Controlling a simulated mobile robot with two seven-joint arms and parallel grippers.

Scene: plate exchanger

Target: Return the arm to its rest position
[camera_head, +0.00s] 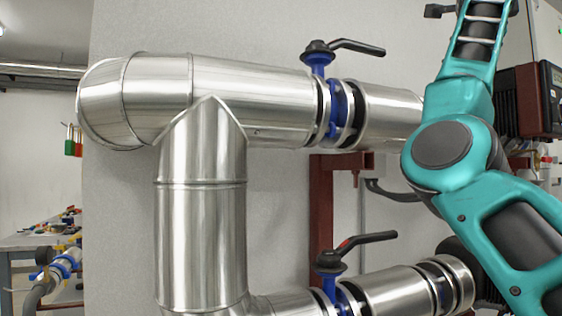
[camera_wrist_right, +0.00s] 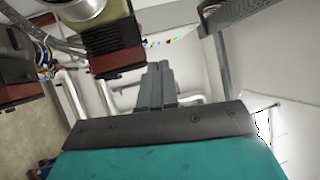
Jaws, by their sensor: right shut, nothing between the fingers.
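My right arm, teal with a dark round joint cover, enters the head view at the lower right. It bends at the joint and runs up out of the top edge, in front of the pipework. In the right wrist view my right gripper (camera_wrist_right: 158,68) has its grey fingers together, with nothing held between them. The fingertips appear clear of any surface. My left gripper is in neither view.
Shiny insulated pipes (camera_head: 203,205) fill the middle. An upper blue valve (camera_head: 320,62) and a lower blue valve (camera_head: 330,262) have black lever handles. A dark red-brown motor unit (camera_head: 530,100) stands close behind my arm. A cluttered workbench (camera_head: 30,240) is at far left.

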